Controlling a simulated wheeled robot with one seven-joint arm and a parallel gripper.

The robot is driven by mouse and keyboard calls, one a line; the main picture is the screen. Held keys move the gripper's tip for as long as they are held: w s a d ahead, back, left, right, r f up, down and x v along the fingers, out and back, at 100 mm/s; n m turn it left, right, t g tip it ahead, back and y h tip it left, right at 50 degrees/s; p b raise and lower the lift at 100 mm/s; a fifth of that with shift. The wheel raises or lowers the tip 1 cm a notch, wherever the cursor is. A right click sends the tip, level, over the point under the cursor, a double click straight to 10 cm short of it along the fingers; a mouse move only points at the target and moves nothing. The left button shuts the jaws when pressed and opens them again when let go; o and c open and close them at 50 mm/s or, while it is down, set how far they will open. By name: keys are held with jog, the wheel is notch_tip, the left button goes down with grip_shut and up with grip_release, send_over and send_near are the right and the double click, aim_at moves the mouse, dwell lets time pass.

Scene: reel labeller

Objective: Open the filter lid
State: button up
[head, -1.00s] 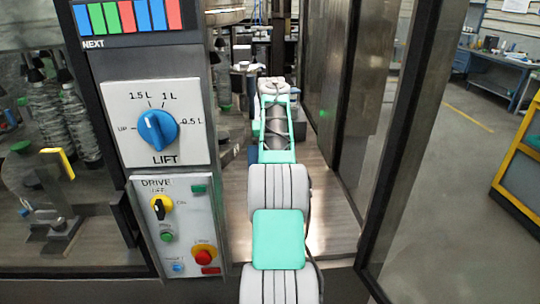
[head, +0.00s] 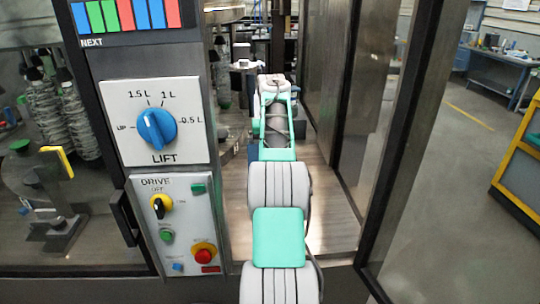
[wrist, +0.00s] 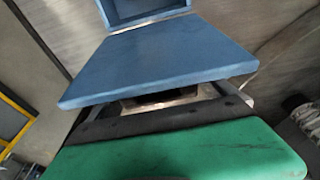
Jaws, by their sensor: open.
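My arm reaches forward in the head view. My gripper, at its far end (head: 273,84), is small and mostly hidden by my own links, so the fingers do not show clearly there. The wrist view looks closely at a blue tapered panel (wrist: 158,58) with a blue recessed box part (wrist: 145,8) above it. Below lies a wide green panel (wrist: 180,155), with a dark bar (wrist: 150,120) and a narrow gap between the two. I cannot tell which of these parts, if any, is the filter lid. Nothing is seen held.
A control panel with a blue LIFT knob (head: 155,129) and a red button (head: 204,254) stands close on the left. A dark-framed glass door (head: 395,150) stands on the right. My arm lies between them, above a wood-like floor panel (head: 330,225). Open workshop floor lies farther right.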

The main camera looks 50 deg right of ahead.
jog(key=p+v, duration=0.2)
jog(key=v, duration=0.2)
jog(key=shift+d+r, duration=0.1)
jog(key=shift+r, duration=0.3)
jog(key=shift+p+v, duration=0.3)
jog(key=shift+v, duration=0.8)
